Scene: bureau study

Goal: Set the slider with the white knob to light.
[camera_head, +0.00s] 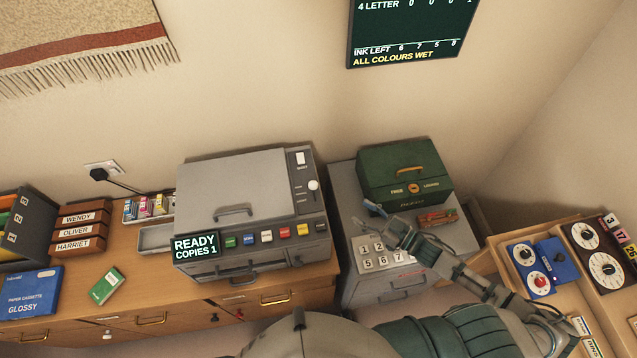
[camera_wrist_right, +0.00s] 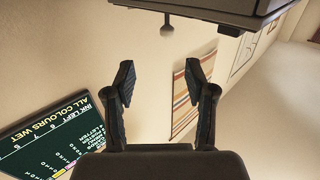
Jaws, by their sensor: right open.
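The grey copier (camera_head: 240,190) stands on the wooden desk. The slider's white knob (camera_head: 313,185) sits on the dark panel at the copier's right side, near the upper part of its track. The small labels beside the track are too blurred to read. My right gripper (camera_head: 374,208) is to the right of the knob, over the grey cabinet and apart from the copier. In the right wrist view my right gripper (camera_wrist_right: 160,82) has its fingers spread with nothing between them. My left gripper is not in view.
A white switch (camera_head: 300,158) is above the slider. Coloured buttons (camera_head: 266,236) and a READY display (camera_head: 195,246) line the copier's front. A green box (camera_head: 404,172) stands on the grey cabinet (camera_head: 345,185) behind my right gripper. A wall screen (camera_head: 412,35) hangs above.

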